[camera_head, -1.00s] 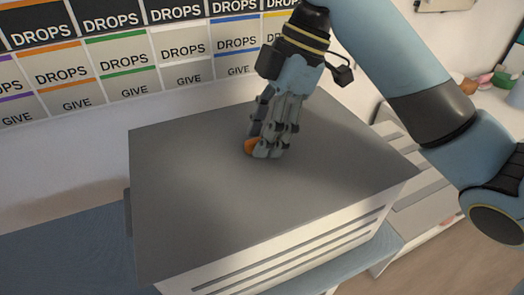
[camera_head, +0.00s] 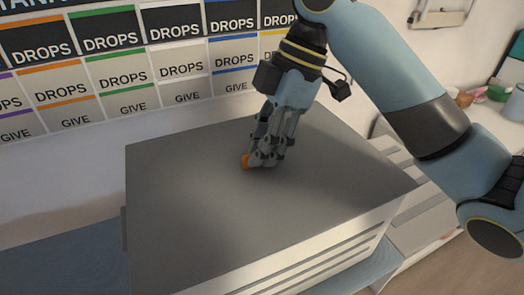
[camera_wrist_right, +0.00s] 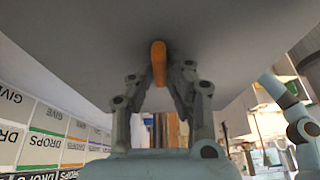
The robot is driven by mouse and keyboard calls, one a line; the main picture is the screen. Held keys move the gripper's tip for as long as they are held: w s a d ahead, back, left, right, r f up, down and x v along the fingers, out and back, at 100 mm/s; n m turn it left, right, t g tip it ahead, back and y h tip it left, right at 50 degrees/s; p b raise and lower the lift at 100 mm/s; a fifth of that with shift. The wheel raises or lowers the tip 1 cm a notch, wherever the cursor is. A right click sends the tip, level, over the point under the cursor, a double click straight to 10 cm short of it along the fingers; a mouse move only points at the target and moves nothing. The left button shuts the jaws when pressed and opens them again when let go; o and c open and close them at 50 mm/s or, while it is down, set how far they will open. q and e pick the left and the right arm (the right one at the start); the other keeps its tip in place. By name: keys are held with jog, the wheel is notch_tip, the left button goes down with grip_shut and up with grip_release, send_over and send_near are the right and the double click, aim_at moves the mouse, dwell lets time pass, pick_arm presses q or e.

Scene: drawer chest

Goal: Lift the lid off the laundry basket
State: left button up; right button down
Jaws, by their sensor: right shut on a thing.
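The lid (camera_head: 200,220) is a flat grey panel with a small orange knob (camera_head: 245,161) near its middle. It lies over the white slatted laundry basket (camera_head: 345,245), whose side shows below the lid's front right edge. I cannot tell whether there is a gap between them. My right gripper (camera_head: 263,161) points down and is shut on the knob. In the right wrist view the orange knob (camera_wrist_right: 159,62) stands between the two fingers (camera_wrist_right: 161,80), against the grey lid (camera_wrist_right: 80,45). My left gripper is not in view.
A blue surface (camera_head: 60,260) lies under the basket. A wall poster (camera_head: 150,60) with rows of labels hangs behind. More white slatted surfaces (camera_head: 412,175) stand close at the right, with small coloured items (camera_head: 480,93) farther back.

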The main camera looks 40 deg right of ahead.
jog(key=r, duration=0.1)
jog(key=r+p, duration=0.2)
jog(key=r, duration=0.1)
jog(key=shift+d+r, duration=0.1)
jog(key=shift+d, duration=0.2)
jog(key=s+d+r, duration=0.2)
jog(key=d+r, duration=0.4)
jog(key=d, duration=0.4)
jog(key=shift+s+d+r, duration=0.15)
jog(key=shift+s+d, duration=0.1)
jog(key=shift+d, duration=0.1)
